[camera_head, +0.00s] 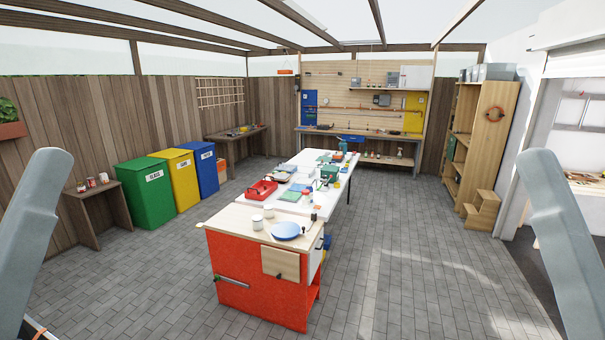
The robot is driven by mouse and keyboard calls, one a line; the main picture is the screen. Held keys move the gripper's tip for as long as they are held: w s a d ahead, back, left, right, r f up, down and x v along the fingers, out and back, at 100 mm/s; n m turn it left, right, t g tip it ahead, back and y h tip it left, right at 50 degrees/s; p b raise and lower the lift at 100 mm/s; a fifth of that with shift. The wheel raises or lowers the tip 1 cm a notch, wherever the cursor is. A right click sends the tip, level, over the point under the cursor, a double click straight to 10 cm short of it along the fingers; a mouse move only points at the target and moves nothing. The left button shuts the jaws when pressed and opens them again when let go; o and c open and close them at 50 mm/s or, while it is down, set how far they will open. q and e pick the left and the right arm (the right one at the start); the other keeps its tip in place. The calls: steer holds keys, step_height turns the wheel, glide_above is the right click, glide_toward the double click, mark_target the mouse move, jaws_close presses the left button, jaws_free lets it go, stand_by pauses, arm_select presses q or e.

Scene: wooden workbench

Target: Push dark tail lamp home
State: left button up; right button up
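I cannot make out a dark tail lamp or its seat anywhere in the head view; objects on the far tables are too small to tell. Grey links of my two arms show at the left and right edges of the picture. Neither gripper's fingers are in view, so I cannot see whether they hold anything.
A red cabinet (258,285) with a wooden top carries a blue bowl (285,230). A white table behind holds a red tray (261,189) and clutter. Green (146,195), yellow and blue bins stand left. Wooden shelves (490,135) stand right. Paved floor (420,260) is clear around the tables.

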arm_select(q)
step_height(320, 180, up, 4)
steer(key=shift+r+p, duration=0.2)
steer(key=shift+p, duration=0.7)
arm_select(e)
step_height(320, 180, up, 4)
steer(key=shift+r, duration=0.2)
